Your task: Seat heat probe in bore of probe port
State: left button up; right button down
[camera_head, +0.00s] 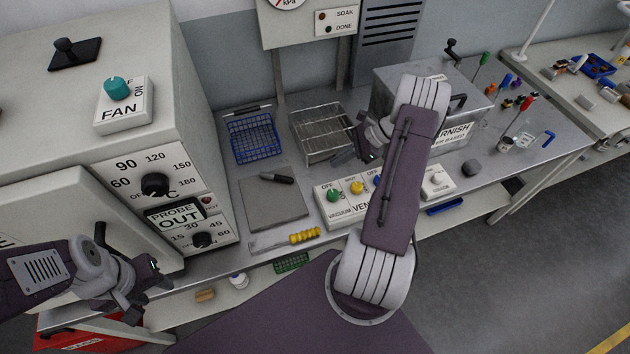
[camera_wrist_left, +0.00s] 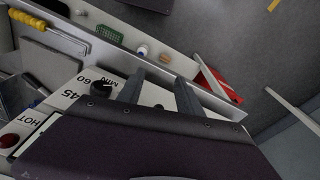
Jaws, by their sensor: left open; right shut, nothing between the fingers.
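I cannot pick out the heat probe or the bore of the probe port for certain. The cream oven's front has a dark display reading PROBE OUT (camera_head: 175,215) between two dials. My left gripper (camera_head: 148,288) is open and empty, low in front of the oven beside its open door. In the left wrist view its two fingers (camera_wrist_left: 160,84) point past the oven's lower dial (camera_wrist_left: 102,87). A small dark round part (camera_wrist_left: 158,107) shows between them, and I cannot tell what it is. My right gripper (camera_head: 352,150) is shut and empty above the bench near the wire basket.
A tool with a yellow ribbed handle (camera_head: 304,236) lies along the bench's front edge. A black-handled tool (camera_head: 277,178) lies on a grey mat (camera_head: 272,208). My right arm covers part of the bench.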

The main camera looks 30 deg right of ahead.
jog(key=p, duration=0.2)
send_near(293, 182)
notch_tip(293, 182, down, 3)
jog(key=shift+s+d+f, duration=0.1)
jog(key=shift+s+d, duration=0.05)
jog(key=a, duration=0.1)
jog(key=w+a+p, duration=0.1)
jog(key=a, duration=0.1)
jog(key=shift+w+f+p, duration=0.25)
jog(key=shift+w+p, duration=0.05)
jog(key=shift+w, duration=0.05)
jog(key=shift+w+a+f, duration=0.1)
jog(key=shift+w+a, duration=0.15)
jog(key=shift+a, duration=0.25)
